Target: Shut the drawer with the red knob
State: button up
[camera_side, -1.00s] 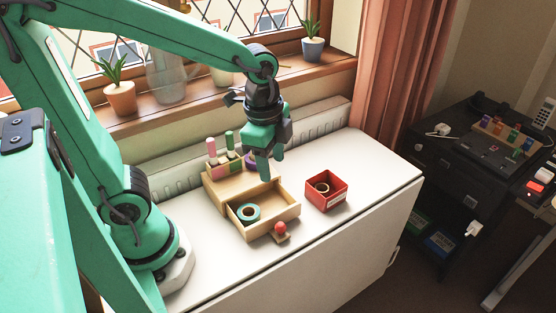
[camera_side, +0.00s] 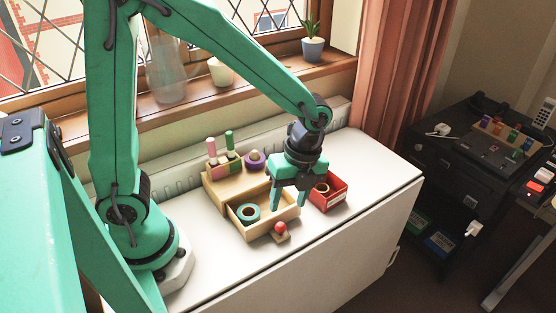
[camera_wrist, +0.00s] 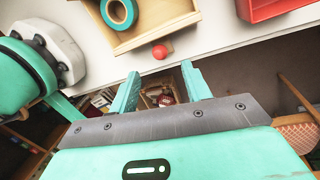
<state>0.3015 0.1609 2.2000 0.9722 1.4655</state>
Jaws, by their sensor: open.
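The wooden drawer (camera_side: 257,232) is pulled out of the small wooden cabinet (camera_side: 224,192) on the white desk. Its red knob (camera_side: 280,228) faces the front of the desk. A teal tape roll (camera_side: 248,212) lies inside the drawer. My gripper (camera_side: 290,208) is open and empty, pointing down near the drawer's front right side in the side view. In the wrist view, the red knob (camera_wrist: 159,51) shows just beyond the gap between the spread fingers (camera_wrist: 160,70), with the drawer front (camera_wrist: 165,30) behind it. I cannot tell the gripper's exact height.
A red box (camera_side: 335,201) with a ring in it stands right of the drawer, partly behind my gripper. Pegs and a purple roll (camera_side: 254,161) sit on the cabinet. The white desk top (camera_side: 370,165) is clear at right. The desk's front edge is close to the knob.

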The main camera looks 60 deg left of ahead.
aim_at(282, 223)
jog(key=shift+s+a+f, duration=0.1)
jog(key=shift+s+f, duration=0.15)
jog(key=shift+f, duration=1)
jog(key=shift+s+f, duration=0.2)
jog(key=shift+f, duration=1)
jog(key=shift+s+a+f, duration=0.1)
jog(key=shift+s+f, duration=0.15)
jog(key=shift+f, duration=1)
grip_shut()
